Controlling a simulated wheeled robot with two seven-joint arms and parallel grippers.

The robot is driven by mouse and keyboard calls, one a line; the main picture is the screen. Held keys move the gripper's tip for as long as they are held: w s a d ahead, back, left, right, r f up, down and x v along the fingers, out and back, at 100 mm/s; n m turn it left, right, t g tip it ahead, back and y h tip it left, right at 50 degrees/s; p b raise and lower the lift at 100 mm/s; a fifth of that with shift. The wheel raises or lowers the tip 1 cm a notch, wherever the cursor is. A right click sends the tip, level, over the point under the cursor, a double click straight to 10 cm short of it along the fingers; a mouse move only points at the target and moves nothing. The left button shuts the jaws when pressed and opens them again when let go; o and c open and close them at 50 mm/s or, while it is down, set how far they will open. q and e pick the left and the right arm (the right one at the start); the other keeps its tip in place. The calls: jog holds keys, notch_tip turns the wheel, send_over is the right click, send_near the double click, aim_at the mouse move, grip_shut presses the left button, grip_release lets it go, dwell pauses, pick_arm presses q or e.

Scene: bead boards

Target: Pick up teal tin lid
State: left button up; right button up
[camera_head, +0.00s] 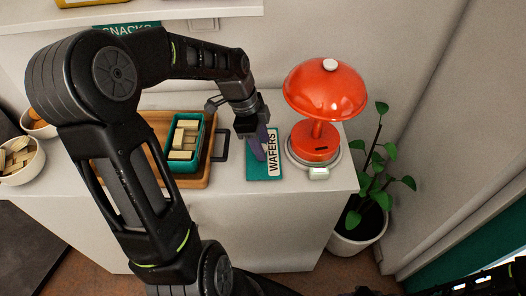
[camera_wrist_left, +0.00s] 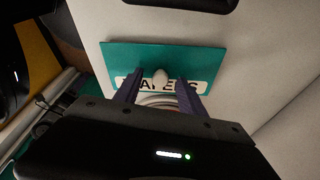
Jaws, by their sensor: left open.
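The teal tin lid (camera_head: 257,174) is a flat rectangle with a cream label reading WAFERS. It lies on the white counter, right of the wooden tray. My left gripper (camera_head: 257,150) points down over it, its purple fingers covering part of the far half. In the left wrist view the lid (camera_wrist_left: 205,55) has a pale rounded knob (camera_wrist_left: 160,77). The open left fingers (camera_wrist_left: 159,85) appear on either side of the knob and hide part of the label. I cannot tell whether they touch the lid. My right gripper is not in view.
The open teal tin (camera_head: 203,135) with several wafers sits in the wooden tray (camera_head: 198,183), whose dark handle is left of the lid. An orange lamp (camera_head: 325,90) stands close on the right. A potted plant (camera_head: 358,225) is beyond the counter's right side. Bowls (camera_head: 22,160) stand far left.

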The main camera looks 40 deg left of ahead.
pick_arm(q)
grip_shut()
dwell(0.3)
dwell(0.4)
notch_tip(320, 180, up, 10)
jog(key=shift+b, duration=0.45)
dwell(0.5)
